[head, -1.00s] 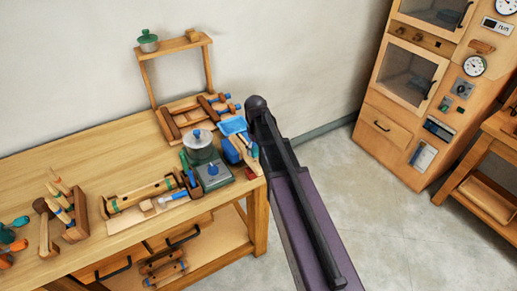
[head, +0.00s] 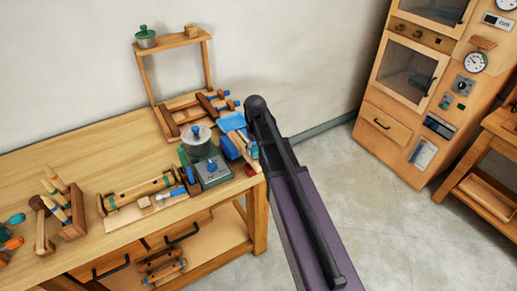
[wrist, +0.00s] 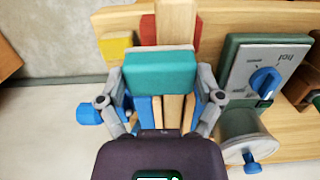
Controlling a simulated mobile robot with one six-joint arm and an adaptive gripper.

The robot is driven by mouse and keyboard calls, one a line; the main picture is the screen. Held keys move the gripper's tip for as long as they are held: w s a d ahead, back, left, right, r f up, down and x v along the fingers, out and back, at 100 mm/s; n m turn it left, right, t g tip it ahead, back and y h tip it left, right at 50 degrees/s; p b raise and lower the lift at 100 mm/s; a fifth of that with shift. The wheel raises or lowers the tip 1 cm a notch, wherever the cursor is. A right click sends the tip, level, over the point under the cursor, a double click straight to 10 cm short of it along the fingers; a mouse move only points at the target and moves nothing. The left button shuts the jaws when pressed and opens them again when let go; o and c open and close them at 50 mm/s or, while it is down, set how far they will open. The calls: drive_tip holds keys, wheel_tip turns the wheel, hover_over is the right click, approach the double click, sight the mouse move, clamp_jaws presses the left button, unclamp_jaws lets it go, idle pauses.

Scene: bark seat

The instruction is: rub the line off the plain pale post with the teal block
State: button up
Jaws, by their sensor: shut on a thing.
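In the wrist view my gripper (wrist: 161,72) is shut on the teal block (wrist: 160,70), one finger at each side of it. Just beyond the block stands a plain pale post (wrist: 176,22). The block covers its lower part in this view, and I cannot tell whether the two touch. No line shows on the visible part of the post.
A red piece (wrist: 147,30) and a yellow block (wrist: 117,47) are close left of the post. A grey-green box with a blue knob (wrist: 264,80) and a lidded pot (head: 197,141) stand nearby. The workbench (head: 90,155) holds several tools.

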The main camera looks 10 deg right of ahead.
sight(251, 159)
drive_tip(key=shift+f+b, duration=0.6)
drive_tip(key=shift+f, duration=0.05)
drive_tip(key=shift+s+a, duration=0.1)
drive_tip(key=shift+a, duration=0.1)
idle(0.3)
drive_tip(key=shift+s+a+r, duration=0.1)
drive_tip(key=shift+s+a, duration=0.1)
drive_tip(key=shift+a, duration=0.45)
drive_tip(key=shift+s+a+r, duration=0.1)
drive_tip(key=shift+s+a, duration=0.1)
drive_tip(key=shift+a, duration=0.4)
drive_tip(key=shift+d, duration=0.1)
drive_tip(key=shift+w+d+f, duration=0.1)
drive_tip(key=shift+w+d, duration=0.15)
drive_tip(key=shift+d, duration=0.4)
drive_tip(key=shift+w+d+f, duration=0.1)
drive_tip(key=shift+w+d, duration=0.1)
drive_tip(key=shift+d, duration=0.45)
drive_tip(key=shift+s+a+r, duration=0.1)
drive_tip(key=shift+s+a, duration=0.15)
drive_tip(key=shift+a, duration=0.45)
drive_tip(key=shift+s+a, duration=0.2)
drive_tip(key=shift+a, duration=0.5)
